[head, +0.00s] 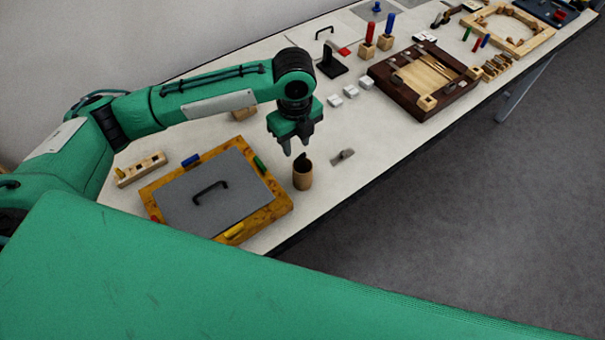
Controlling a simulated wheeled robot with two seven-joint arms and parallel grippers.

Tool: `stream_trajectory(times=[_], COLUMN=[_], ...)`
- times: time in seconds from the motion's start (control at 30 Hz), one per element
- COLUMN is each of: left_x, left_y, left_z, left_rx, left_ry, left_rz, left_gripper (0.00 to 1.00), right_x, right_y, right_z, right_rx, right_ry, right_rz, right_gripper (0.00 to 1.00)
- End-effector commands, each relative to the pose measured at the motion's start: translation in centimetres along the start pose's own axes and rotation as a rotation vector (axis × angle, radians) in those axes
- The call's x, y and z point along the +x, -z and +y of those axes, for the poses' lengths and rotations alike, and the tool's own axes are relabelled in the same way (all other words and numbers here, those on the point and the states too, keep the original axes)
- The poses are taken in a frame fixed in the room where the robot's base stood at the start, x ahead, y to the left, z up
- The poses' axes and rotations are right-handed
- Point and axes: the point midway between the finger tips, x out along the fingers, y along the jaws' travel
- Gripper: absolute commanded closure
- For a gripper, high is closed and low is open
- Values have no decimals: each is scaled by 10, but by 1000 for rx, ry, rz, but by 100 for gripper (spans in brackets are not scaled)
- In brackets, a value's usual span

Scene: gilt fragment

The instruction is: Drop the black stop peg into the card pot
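My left gripper (298,147) points down just above a small brown pot, likely the card pot (303,178). Its two fingers are spread apart and I see nothing between them. The pot stands upright on the table. A dark piece, likely the black stop peg (304,158), shows at the pot's mouth and seems to stick up a little above the rim, leaning; its lower part is hidden. The fingertips look just above it, apart from it. My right gripper is not in view.
Left of the pot lies a wooden frame (163,209) around a grey plate with a black handle (210,192), with coloured pegs at its edges. A small grey piece (343,156) lies right of the pot. A dark wooden tray (385,80) stands farther back. The table's front edge is close.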

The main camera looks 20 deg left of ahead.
Motion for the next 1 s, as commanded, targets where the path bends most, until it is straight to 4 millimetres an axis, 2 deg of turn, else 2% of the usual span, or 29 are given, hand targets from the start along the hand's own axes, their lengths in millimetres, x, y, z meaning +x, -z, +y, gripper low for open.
stream_trajectory(times=[0.23,0.37,0.47,0.8,1.0], left_x=[0,-9,-25,-102,-130], left_y=[0,0,0,0,0], left_z=[0,-1,-1,-1,-1], left_rx=[0,0,2,1,0], left_ry=[0,2,5,5,2], left_rz=[0,-1,-2,-2,-1], left_gripper=[65,65,65,65,65], right_x=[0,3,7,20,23], right_y=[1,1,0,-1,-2], right_z=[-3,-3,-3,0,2], right_rx=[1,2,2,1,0], right_ry=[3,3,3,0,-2], right_rz=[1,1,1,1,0], right_gripper=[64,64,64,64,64])
